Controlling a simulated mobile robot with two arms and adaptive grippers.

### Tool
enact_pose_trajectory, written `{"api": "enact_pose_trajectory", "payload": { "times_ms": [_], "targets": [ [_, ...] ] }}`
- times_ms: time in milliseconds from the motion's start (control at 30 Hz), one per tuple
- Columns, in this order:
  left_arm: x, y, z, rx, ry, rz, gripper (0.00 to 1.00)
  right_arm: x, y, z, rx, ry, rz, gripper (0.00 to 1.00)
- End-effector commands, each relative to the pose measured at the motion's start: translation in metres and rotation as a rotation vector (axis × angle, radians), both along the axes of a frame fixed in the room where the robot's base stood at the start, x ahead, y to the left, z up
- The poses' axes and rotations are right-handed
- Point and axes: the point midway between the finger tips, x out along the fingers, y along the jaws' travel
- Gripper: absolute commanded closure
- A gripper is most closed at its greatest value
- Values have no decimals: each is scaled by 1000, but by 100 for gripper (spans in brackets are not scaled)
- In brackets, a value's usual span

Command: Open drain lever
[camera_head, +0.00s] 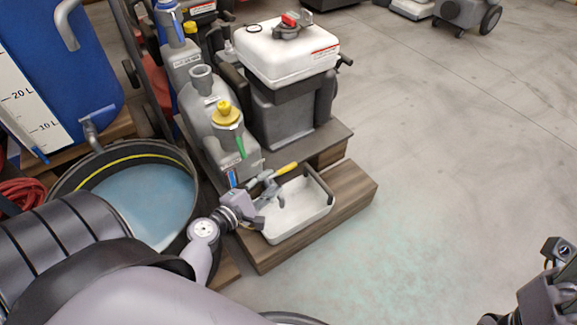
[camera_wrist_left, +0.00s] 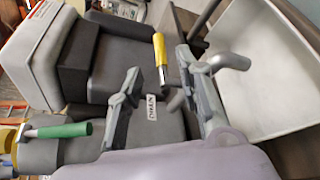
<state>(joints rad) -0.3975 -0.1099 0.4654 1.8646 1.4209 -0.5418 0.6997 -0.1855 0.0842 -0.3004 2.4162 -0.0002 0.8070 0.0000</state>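The drain lever has a yellow handle (camera_head: 287,168) low on the front of the grey machine (camera_head: 228,135), above a white tray. In the left wrist view the yellow handle (camera_wrist_left: 160,49) lies in the gap between my fingers, near a DRAIN label (camera_wrist_left: 152,107). My left gripper (camera_head: 267,187) is open around the handle's line, with no clear contact showing. A grey spout (camera_wrist_left: 230,62) sticks out beside the right-hand finger. My right gripper (camera_head: 557,262) is at the lower right edge, partly cut off, far from the lever.
The white tray (camera_head: 321,212) sits on a wooden step (camera_head: 352,190) below the lever. A green lever (camera_head: 240,147) is on the same machine. A round tub of bluish water (camera_head: 150,196) stands to the left.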

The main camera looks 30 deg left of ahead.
Motion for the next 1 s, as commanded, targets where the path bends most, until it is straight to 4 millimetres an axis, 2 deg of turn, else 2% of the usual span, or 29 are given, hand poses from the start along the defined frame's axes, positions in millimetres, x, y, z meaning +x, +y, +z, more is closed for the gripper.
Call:
{"api": "enact_pose_trajectory", "payload": {
  "times_ms": [33, 200, 400, 600, 867, 1000],
  "targets": [
    [13, -1, -1, -1, -3, -1, 67, 0, 0, -1, 0, 4, 0, 51],
    [47, -3, -10, 1, -3, -1, 67, 0, 0, -2, -1, 2, 0, 51],
    [76, -5, -17, 2, -1, -1, 67, 1, 1, -3, -3, -4, 0, 51],
    [88, -5, -19, 2, 0, 0, 67, 2, 1, 1, -6, -16, 0, 51],
    [89, -6, -20, 2, 1, -1, 67, 1, 1, 4, 0, -21, -2, 51],
    [89, -6, -20, 2, 1, -1, 76, 1, 0, 3, 1, -21, -2, 51]
  ]
}}
